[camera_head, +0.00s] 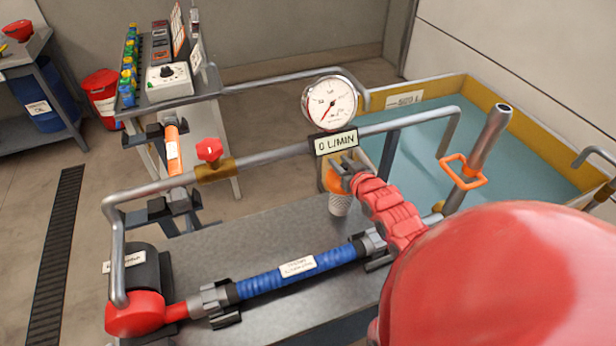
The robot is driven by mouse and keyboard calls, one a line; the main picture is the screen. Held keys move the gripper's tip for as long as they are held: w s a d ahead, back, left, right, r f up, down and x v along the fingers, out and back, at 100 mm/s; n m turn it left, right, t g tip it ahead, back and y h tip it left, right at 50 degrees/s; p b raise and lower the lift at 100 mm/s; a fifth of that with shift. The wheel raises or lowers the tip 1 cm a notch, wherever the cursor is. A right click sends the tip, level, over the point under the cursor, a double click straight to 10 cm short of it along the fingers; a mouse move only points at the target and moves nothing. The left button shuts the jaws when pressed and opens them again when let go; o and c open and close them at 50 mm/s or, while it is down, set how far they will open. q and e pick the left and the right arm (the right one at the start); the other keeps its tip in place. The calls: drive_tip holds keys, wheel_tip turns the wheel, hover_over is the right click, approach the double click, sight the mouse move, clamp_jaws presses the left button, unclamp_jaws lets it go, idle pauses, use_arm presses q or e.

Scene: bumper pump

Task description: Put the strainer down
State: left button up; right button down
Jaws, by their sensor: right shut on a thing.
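My right gripper (341,172) reaches in from the right over the grey bench. It is shut on the orange top of the strainer (340,204). The strainer's pale mesh body hangs below the jaws, just under the gauge and the 0 L/MIN sign. It looks close above the bench top or touching it; I cannot tell which. My fingers and wrist hide part of its top. My left gripper is not in view.
On the bench (250,222), a blue hose (270,282) runs from a red-ended pump (138,312). A pipe with a red valve (210,150) and round gauge (330,102) crosses above. A water tank (410,165) stands behind. An orange labelled cylinder (173,150) is at left.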

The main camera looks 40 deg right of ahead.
drive_tip(key=w+a+f+p, duration=0.2)
drive_tip(key=a+f+p, duration=0.1)
drive_tip(key=a, duration=0.6)
drive_tip(key=shift+w+a+f, duration=0.15)
drive_tip(key=shift+f, duration=0.2)
drive_tip(key=c, duration=0.6)
unclamp_jaws()
drive_tip(key=shift+f, duration=0.1)
